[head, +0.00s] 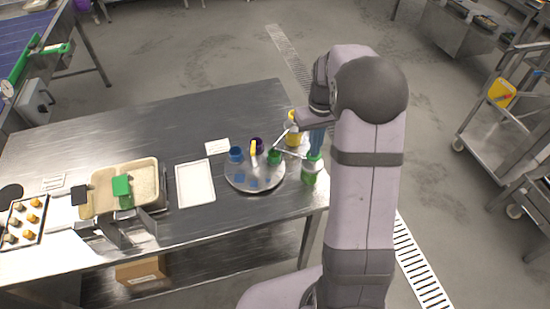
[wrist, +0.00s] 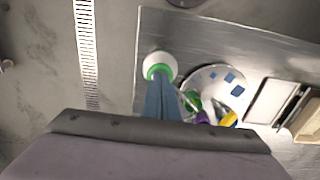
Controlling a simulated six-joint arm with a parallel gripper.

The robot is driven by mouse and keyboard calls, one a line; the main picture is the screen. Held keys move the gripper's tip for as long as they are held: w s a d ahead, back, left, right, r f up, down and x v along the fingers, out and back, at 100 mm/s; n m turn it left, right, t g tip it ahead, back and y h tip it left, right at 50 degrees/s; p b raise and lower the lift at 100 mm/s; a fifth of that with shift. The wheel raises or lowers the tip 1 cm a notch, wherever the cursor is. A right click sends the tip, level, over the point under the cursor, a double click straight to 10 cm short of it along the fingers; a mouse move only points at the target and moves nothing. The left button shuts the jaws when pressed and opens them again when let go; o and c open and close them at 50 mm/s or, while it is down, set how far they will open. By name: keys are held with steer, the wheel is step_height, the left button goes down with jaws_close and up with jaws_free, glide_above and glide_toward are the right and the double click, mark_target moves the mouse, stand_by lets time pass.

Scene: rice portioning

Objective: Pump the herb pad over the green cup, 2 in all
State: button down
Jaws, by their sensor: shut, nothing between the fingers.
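The herb dispenser (head: 309,178) has a green and white body and stands at the right end of the table; its thin spout reaches left toward the green cup (head: 274,157). The green cup sits on the round tray (head: 238,181), and part of it shows in the wrist view (wrist: 193,98). My gripper (head: 316,152) is shut and empty, its blue fingers pointing down at the dispenser's top. In the wrist view my gripper's fingers (wrist: 160,84) overlap the dispenser's green and white top (wrist: 157,60). I cannot tell whether they touch the pad.
A yellow dispenser (head: 293,138) stands behind the herb one. A blue cup (head: 236,154), a purple cup (head: 257,144) and a yellow item (head: 253,150) are on the round tray. A white tray (head: 195,184) and a rice pan (head: 95,208) lie to the left.

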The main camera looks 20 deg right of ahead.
steer(key=shift+f, duration=0.3)
steer(key=shift+r, duration=0.15)
steer(key=shift+r+p, duration=1.1)
steer(key=shift+r, duration=0.1)
steer(key=shift+r, duration=0.15)
step_height(320, 180, up, 6)
steer(key=p, duration=0.5)
stand_by(0.5)
